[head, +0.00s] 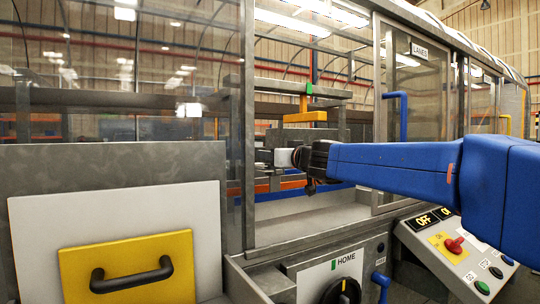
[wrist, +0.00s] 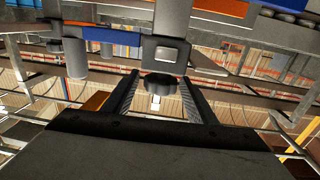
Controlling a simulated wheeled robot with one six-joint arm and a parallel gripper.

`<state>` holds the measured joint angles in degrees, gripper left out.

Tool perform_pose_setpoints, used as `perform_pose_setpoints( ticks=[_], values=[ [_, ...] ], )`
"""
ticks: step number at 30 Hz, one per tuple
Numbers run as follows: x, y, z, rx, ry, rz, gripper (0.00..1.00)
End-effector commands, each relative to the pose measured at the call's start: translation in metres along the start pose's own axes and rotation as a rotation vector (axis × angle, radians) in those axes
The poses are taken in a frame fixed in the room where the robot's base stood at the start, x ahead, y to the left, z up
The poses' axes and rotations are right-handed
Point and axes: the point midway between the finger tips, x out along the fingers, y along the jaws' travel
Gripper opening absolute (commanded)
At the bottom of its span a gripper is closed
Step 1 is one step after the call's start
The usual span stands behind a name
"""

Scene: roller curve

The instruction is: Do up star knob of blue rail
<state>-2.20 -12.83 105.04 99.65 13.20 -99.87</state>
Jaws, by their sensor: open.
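A black lobed star knob (wrist: 160,84) shows in the wrist view, under a grey bracket with a pale plate. My gripper (wrist: 159,92) is open, with one dark finger on each side of the knob. I cannot tell whether either finger touches it. The blue rail (wrist: 100,34) crosses the top of the wrist view behind the grey bracket. In the head view, a blue rail (head: 318,188) runs low inside the machine opening. There my gripper (head: 284,157) reaches in from the right, and the knob cannot be made out.
An orange rail (wrist: 226,7) lies near the blue one. A yellow block (head: 305,117) hangs above my gripper. Glass panels and a metal frame (head: 249,130) border the opening. A control panel (head: 455,250) with a red button stands at lower right.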

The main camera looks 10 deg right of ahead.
Motion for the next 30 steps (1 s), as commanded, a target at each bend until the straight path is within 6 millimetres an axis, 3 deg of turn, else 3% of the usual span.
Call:
perform_pose_setpoints(
  ticks=[18,24,30],
  values=[
    [-0.106,0.001,-0.001,-0.002,0.003,0.003,0.52],
    [-0.131,0.001,-0.001,-0.001,0.002,0.003,0.52],
    [-0.141,0.001,0.0,-0.001,0.0,0.002,0.52]
  ],
)
